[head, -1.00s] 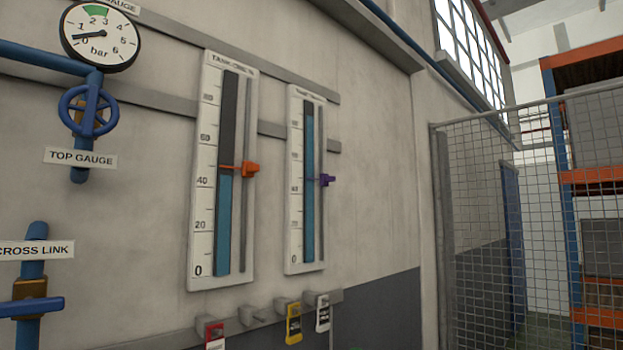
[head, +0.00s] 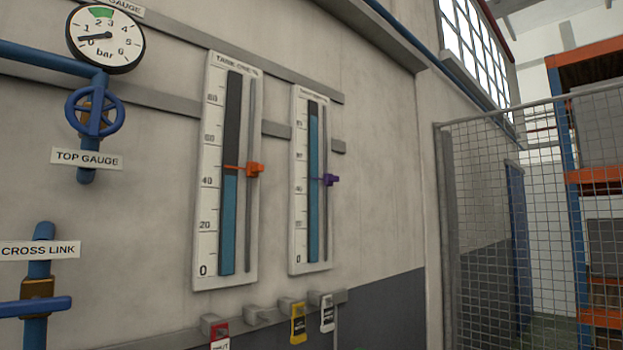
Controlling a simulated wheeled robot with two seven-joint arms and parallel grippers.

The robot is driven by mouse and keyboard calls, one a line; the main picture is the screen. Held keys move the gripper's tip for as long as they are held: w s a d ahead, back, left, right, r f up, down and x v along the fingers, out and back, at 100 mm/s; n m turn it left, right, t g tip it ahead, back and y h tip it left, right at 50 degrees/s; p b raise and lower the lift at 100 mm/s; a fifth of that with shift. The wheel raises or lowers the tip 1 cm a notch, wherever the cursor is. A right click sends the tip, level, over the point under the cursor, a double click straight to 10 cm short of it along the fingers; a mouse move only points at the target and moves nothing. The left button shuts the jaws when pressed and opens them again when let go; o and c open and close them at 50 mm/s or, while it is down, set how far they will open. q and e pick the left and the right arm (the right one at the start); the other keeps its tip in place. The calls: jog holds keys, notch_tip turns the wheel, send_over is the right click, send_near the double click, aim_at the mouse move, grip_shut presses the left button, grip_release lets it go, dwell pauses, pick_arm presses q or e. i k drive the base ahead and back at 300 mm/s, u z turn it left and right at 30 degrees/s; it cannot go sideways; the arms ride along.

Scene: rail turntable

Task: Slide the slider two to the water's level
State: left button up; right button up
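Two white level gauges hang on the wall. The right gauge (head: 299,235), whose title is too small to read surely, has a blue water column (head: 313,215) reaching near its top, with a short dark part above. Its purple slider (head: 329,180) sits on the rail at about mid-height, well below the water's top. The left gauge (head: 207,240), titled tank one, has an orange slider (head: 254,169) with its pointer at the top of its water column (head: 229,225), between 40 and 60. Neither of my grippers is in view.
A bar gauge (head: 105,40), a blue valve wheel (head: 95,111) and a cross link valve (head: 36,288) are at left. Several tags hang from a low rail (head: 255,315), including a yellow one (head: 298,325). A mesh fence (head: 490,220) stands at right.

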aim_at(328, 179)
jog(key=z, duration=1.3)
jog(key=i, duration=2.1)
jog(key=u, duration=2.85)
